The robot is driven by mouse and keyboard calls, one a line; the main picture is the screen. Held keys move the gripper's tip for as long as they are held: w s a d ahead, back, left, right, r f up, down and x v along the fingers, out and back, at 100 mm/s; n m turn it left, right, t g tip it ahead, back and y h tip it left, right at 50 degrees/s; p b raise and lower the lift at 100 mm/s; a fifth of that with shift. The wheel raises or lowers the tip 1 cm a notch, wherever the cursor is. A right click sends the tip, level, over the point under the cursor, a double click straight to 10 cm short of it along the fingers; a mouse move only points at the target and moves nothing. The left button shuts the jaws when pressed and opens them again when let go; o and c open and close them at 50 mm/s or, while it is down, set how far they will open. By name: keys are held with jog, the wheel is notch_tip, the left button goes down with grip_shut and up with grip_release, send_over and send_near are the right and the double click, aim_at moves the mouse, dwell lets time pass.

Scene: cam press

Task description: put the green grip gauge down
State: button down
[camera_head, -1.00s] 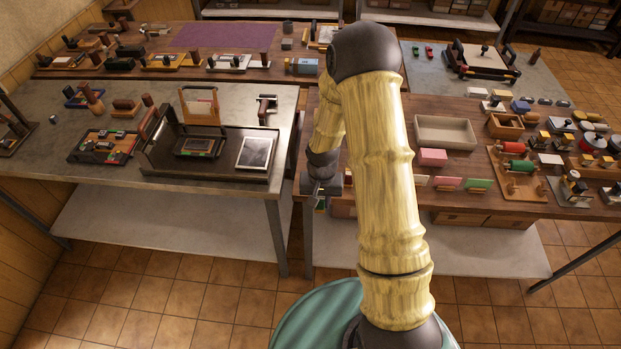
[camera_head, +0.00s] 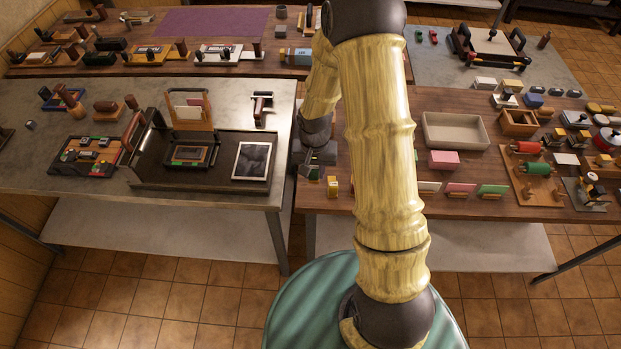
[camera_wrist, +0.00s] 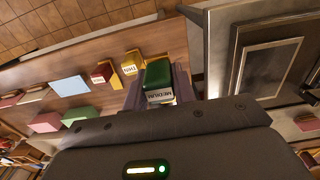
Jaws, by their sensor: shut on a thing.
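My gripper (camera_wrist: 157,88) is shut on the green grip gauge (camera_wrist: 158,74), a dark green block with a pale front marked MEDIUM. The gauge sits between the two dark fingers in the wrist view. A red block (camera_wrist: 103,72) and a yellow block (camera_wrist: 132,62) stand on the wooden table beside it, apart from the gauge. In the head view, my gripper (camera_head: 314,164) is over the left end of the wooden table, with the yellow block (camera_head: 333,186) just to its right. Whether the gauge touches the table is unclear.
The grey table (camera_head: 230,198) with a dark press tray (camera_head: 215,184) lies left, across a narrow gap. A beige tray (camera_head: 455,145), a pink block (camera_head: 443,160) and several small cards stand to the right on the wooden table (camera_head: 385,205).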

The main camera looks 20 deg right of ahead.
jog(key=shift+w, duration=0.4)
jog(key=shift+s, duration=0.25)
jog(key=shift+s+d+f, duration=0.1)
jog(key=shift+f, duration=0.05)
jog(key=p, duration=0.2)
send_over(313, 196)
jog(key=shift+f, duration=2.75)
jog(key=shift+f+p, duration=0.5)
jog(key=shift+f, duration=1.55)
jog(key=shift+f, duration=0.1)
